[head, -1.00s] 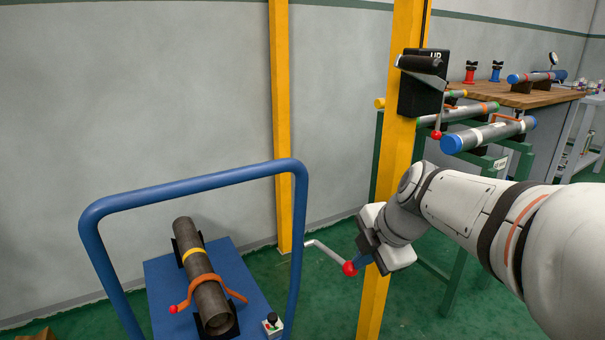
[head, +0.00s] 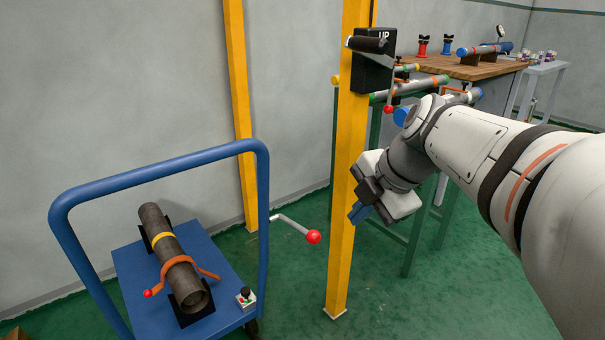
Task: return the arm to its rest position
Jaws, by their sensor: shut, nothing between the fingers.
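My arm reaches in from the right in the head view. My gripper (head: 360,213) is shut with nothing in it, its blue fingers pointing down and left in front of the yellow post (head: 347,200). A bent grey lever with a red ball knob (head: 313,237) sticks out to the left of the post, apart from my gripper. My forearm hides part of the pipe rack behind it.
A blue cart (head: 258,215) at the left carries a dark pipe (head: 172,255) with an orange clamp. A black box marked UP (head: 374,70) sits on the post. Pipes lie on a green rack (head: 425,205) by a wooden bench (head: 460,68). Green floor is open below my arm.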

